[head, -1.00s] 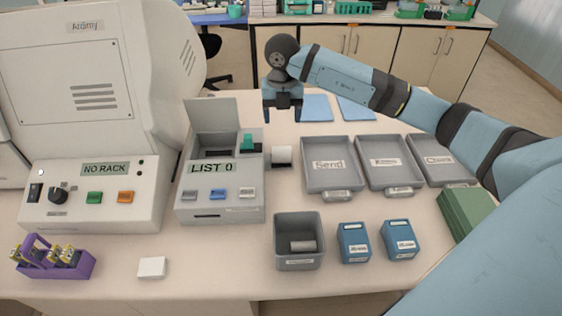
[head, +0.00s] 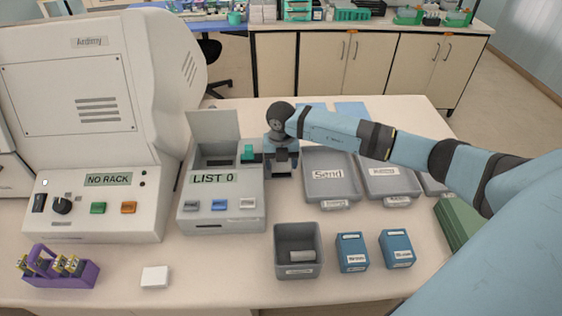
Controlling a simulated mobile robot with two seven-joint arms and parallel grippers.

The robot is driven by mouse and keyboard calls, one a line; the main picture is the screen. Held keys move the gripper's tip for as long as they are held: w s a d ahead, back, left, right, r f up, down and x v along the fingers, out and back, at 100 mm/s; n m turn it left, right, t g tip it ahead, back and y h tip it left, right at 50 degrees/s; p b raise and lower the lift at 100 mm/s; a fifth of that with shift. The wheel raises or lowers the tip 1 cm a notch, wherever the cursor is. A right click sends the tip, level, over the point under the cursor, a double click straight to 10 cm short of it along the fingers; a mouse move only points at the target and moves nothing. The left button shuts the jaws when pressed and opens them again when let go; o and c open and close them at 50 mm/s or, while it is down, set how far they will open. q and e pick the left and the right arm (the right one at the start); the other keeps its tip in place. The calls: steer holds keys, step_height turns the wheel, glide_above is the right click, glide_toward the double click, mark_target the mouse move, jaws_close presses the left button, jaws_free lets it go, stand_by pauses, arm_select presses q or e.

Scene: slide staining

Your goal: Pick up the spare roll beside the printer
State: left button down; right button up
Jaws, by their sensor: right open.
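The printer (head: 222,207) is a grey box with an open lid and a display reading "LIST 0". My right gripper (head: 281,172) is open and low at the printer's right side, pointing down. The white spare roll, seen there earlier, is now hidden by this gripper. I cannot tell whether the fingers are around it or touch it. My left gripper is not in view.
Grey trays (head: 330,204), one marked "Send", stand close right of the gripper. A grey bin (head: 297,273) holding a grey cylinder and two blue boxes (head: 351,254) stand in front. A large white machine (head: 95,205) fills the left. The front table edge is mostly clear.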

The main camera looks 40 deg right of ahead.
steer(key=shift+f, duration=0.35)
steer(key=c, duration=0.6)
steer(key=shift+r, duration=0.1)
